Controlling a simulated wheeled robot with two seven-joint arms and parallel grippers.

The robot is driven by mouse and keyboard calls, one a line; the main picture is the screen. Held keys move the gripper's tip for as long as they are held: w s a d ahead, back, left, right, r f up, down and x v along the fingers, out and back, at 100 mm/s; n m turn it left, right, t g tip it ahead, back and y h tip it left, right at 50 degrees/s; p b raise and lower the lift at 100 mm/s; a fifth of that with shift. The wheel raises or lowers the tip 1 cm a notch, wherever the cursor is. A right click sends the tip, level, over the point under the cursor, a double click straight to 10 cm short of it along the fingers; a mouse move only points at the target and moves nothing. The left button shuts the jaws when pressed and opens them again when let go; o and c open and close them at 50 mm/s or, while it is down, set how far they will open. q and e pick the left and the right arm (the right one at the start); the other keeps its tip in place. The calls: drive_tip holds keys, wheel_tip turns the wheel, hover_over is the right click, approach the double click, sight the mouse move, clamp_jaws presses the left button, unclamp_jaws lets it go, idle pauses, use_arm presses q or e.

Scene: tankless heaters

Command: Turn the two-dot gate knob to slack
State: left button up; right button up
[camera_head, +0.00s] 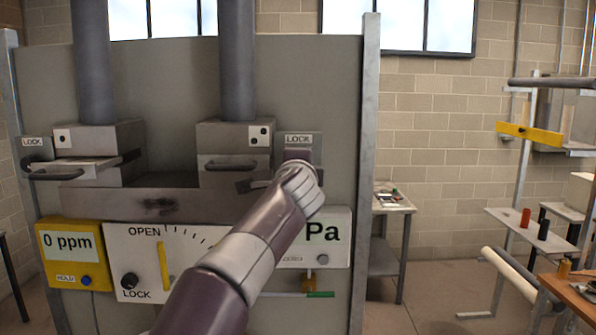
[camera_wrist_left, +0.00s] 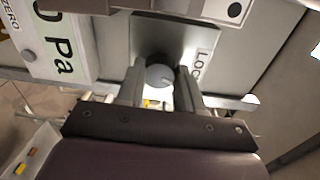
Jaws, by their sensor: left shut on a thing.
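The two-dot gate housing (camera_head: 225,140) is a grey box with a two-dot label (camera_head: 259,135) and a dark handle, below a thick pipe. Right of it is a small plate marked LOCK (camera_head: 299,139). My left gripper (camera_head: 298,160) is at this plate, and my wrist hides the knob in the head view. In the left wrist view, the round grey knob (camera_wrist_left: 160,77) sits between the fingers of my left gripper (camera_wrist_left: 160,72), which are shut on it. A pointer line shows on the knob face. No slack mark is readable. My right gripper is not in view.
The one-dot housing (camera_head: 100,150) with its own LOCK plate (camera_head: 33,142) is at the left. Below are a yellow 0 ppm meter (camera_head: 68,245), an OPEN/LOCK dial panel (camera_head: 140,258) and a Pa display (camera_head: 322,236). A metal post (camera_head: 368,120) edges the panel on the right.

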use_arm(q)
drive_tip(key=shift+w+f+n, duration=0.1)
drive_tip(key=shift+f+n, duration=0.2)
drive_tip(key=shift+n, duration=0.1)
drive_tip(key=o, duration=1)
drive_tip(key=shift+o, duration=0.2)
drive_tip(key=shift+s+r, duration=0.2)
drive_tip(key=shift+a, duration=0.1)
drive_tip(key=s+b, duration=0.8)
drive_tip(key=s, duration=0.4)
drive_tip(key=shift+s+r, duration=0.25)
drive_tip(key=shift+s, duration=0.1)
